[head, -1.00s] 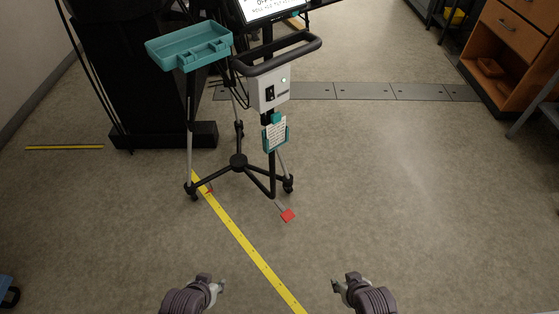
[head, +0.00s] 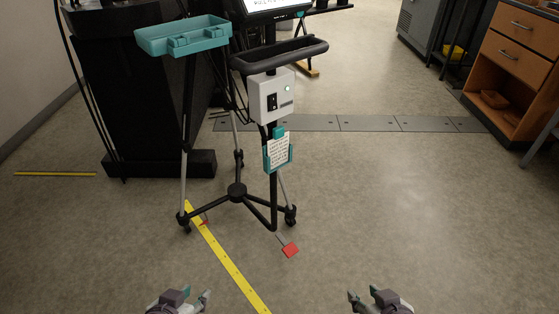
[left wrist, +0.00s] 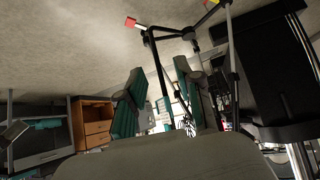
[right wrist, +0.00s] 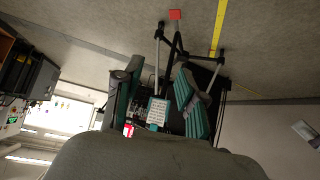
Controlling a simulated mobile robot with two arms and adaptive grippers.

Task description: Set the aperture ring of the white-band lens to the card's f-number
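No white-band lens can be made out in these views. A small white printed card (head: 279,149) sits in a teal holder on the post of a wheeled stand; its text is too small to read. It also shows in the right wrist view (right wrist: 157,112). My left gripper (head: 196,297) is low in the head view, open and empty, its teal fingers apart in the left wrist view (left wrist: 156,95). My right gripper (head: 365,295) is also open and empty, its fingers apart in the right wrist view (right wrist: 155,95). Both are well short of the stand.
The stand carries a white switch box (head: 271,97), a black handle (head: 290,52), a screen cut off at the top and a teal tray (head: 180,38). An orange wooden cabinet (head: 508,55) stands right; floor between is clear.

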